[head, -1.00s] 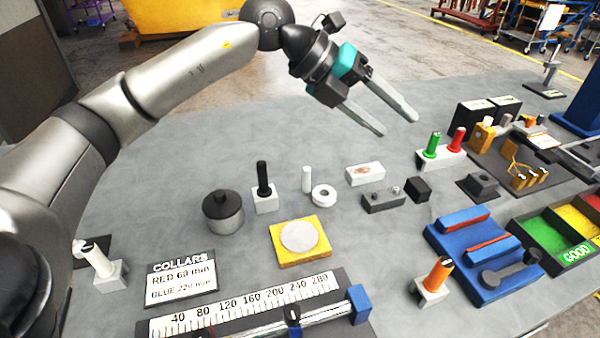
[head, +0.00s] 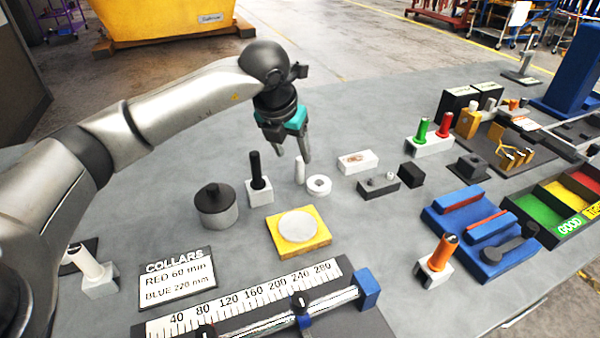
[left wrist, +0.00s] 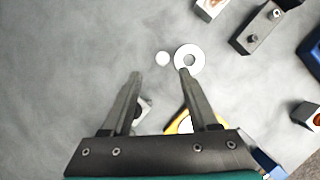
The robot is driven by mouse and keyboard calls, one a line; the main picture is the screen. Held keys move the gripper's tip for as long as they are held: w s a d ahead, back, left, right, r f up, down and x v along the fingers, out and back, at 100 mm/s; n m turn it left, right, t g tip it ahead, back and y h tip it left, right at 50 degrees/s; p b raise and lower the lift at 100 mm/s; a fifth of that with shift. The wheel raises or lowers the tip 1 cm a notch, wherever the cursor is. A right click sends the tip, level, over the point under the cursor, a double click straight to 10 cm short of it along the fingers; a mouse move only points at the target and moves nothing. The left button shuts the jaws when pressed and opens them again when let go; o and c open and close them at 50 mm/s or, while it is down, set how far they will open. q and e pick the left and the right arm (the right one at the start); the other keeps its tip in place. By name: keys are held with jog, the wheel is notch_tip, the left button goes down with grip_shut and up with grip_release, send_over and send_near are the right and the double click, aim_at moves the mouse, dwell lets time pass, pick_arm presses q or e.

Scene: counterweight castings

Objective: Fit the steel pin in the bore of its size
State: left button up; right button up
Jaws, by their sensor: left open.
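A pale upright pin (head: 300,170), probably the steel pin, stands on the grey table beside a flat pale ring (head: 318,186) with a round hole. In the left wrist view the pin (left wrist: 162,58) shows from above as a small disc, just left of the ring (left wrist: 190,57). My left gripper (head: 294,155) points down and is open and empty; in the left wrist view its fingertips (left wrist: 160,74) lie either side of the pin's line, short of it. A dark block (head: 378,185) with small studs lies to the right. I cannot tell which bore matches. My right gripper is not in view.
A black peg in a white block (head: 260,191), a dark-topped cylinder (head: 217,207) and a yellow plate with a pale disc (head: 298,230) stand close by. A white block (head: 357,161) and a black block (head: 411,174) are to the right.

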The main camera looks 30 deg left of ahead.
aim_at(299, 160)
pick_arm(q)
jog(key=shift+w+d+b+x, duration=0.15)
jog(key=shift+b+x, duration=0.1)
jog(key=shift+x, duration=1.45)
jog(key=shift+w+d+b+x, duration=0.1)
jog(key=shift+w+b+x, duration=0.1)
jog(key=shift+x, duration=1.5)
jog(key=shift+r, duration=0.15)
grip_shut()
